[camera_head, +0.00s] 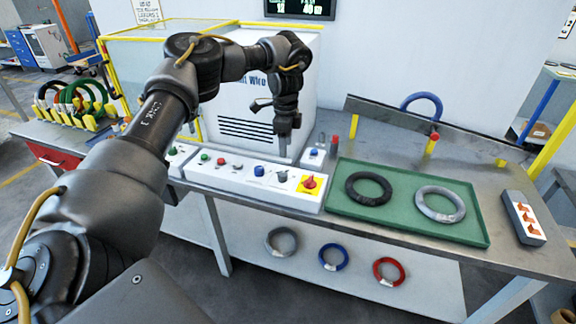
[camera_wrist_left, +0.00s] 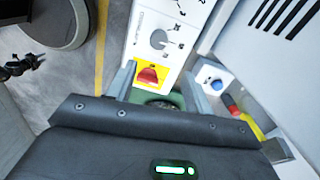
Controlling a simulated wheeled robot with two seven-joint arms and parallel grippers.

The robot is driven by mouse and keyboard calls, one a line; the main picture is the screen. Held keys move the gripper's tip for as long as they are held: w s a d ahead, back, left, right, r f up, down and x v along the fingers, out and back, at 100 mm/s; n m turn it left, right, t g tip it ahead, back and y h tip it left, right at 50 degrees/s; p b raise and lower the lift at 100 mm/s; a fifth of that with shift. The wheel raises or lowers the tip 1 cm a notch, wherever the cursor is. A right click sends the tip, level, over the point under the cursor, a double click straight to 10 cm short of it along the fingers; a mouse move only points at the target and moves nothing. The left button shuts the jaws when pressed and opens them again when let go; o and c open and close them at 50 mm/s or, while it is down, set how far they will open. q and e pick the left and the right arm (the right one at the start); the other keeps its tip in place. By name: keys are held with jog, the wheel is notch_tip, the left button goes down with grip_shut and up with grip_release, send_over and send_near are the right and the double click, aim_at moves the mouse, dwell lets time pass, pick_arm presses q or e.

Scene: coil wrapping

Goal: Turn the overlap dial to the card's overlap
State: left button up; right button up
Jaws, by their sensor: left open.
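A white control panel (camera_head: 236,180) runs along the bench's front edge. On it are a blue knob (camera_head: 258,170), a grey dial (camera_head: 282,176) and a red knob on a yellow plate (camera_head: 310,183). The grey dial also shows in the left wrist view (camera_wrist_left: 158,40), with marks around it; their print is too small to read. My left gripper (camera_head: 284,143) is above the panel, pointing down, open and empty. In the left wrist view its fingers (camera_wrist_left: 160,74) stand apart, with the red knob and grey dial beyond them. No overlap card is readable. My right gripper is out of view.
A small box with a blue button (camera_head: 314,154) and a red-topped post (camera_head: 334,143) stand behind the panel. A green tray (camera_head: 400,215) holds a black and a grey coil. The white machine (camera_head: 225,100) stands close behind my left gripper.

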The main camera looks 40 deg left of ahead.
aim_at(283, 173)
pick_arm(q)
jog(key=f, duration=0.6)
jog(key=s+f, duration=0.1)
jog(key=f, duration=0.2)
jog(key=shift+a+f, duration=0.3)
jog(key=shift+f, duration=0.5)
jog(key=c, duration=1)
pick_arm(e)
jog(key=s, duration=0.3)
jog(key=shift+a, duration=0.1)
